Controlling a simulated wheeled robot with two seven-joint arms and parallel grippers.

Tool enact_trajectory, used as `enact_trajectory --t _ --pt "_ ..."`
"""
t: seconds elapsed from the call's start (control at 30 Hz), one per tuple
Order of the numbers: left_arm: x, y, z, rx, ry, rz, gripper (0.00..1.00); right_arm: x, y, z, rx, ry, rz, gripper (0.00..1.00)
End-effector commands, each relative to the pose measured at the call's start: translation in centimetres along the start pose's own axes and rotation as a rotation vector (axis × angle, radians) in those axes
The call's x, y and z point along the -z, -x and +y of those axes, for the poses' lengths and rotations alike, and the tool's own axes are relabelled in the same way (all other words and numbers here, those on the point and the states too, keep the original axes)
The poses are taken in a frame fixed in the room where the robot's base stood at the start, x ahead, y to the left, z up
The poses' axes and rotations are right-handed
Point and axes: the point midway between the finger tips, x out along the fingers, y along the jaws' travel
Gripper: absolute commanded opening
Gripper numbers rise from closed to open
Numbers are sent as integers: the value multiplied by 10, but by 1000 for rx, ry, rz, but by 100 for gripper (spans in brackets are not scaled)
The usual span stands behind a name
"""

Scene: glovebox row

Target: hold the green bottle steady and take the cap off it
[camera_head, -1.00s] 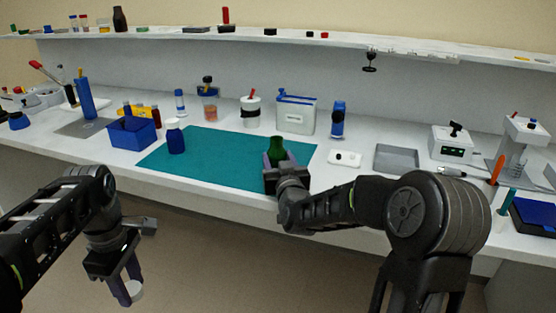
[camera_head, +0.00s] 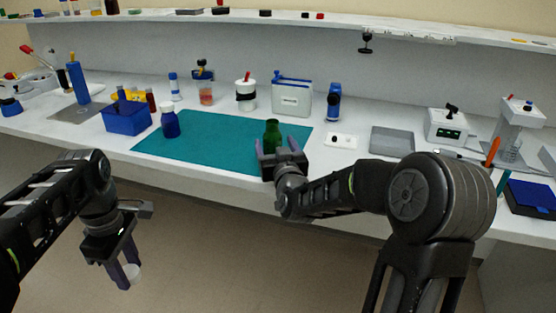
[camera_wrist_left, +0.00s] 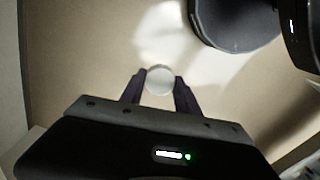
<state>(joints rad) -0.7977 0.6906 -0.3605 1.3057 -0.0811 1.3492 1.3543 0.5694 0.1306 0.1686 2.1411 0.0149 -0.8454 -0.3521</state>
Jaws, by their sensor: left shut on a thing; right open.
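The green bottle (camera_head: 272,134) stands upright on the teal mat (camera_head: 210,148), and its neck shows no cap. My right gripper (camera_head: 280,150) is open at the near side of the bottle, its fingers apart from each other; its lower part hides the bottle's base. My left gripper (camera_head: 127,277) hangs in front of the bench, low over the floor, shut on a round white cap (camera_head: 134,272). The cap also shows between the fingertips in the left wrist view (camera_wrist_left: 160,79).
A blue bottle with a white cap (camera_head: 169,121) stands on the mat's left part. A blue bin (camera_head: 126,118) is left of it. A white box with a blue handle (camera_head: 291,97) stands behind the mat. A grey tray (camera_head: 392,141) lies to the right. The mat's middle is clear.

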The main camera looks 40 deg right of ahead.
Motion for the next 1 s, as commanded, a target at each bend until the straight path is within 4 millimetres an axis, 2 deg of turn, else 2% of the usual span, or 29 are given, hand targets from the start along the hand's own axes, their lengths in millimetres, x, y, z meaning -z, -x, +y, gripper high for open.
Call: enact_trajectory --t 0.3,0.5,0.67,1.0 --pt "0 -4 0 0 0 0 0 1 66 0 0 1 2 71" --pt "0 -4 0 0 0 0 0 0 96 0 0 0 2 71" --pt "0 -4 0 0 0 0 0 0 103 0 0 -1 1 71" --pt "0 -4 0 0 0 0 0 0 103 0 0 0 1 71"
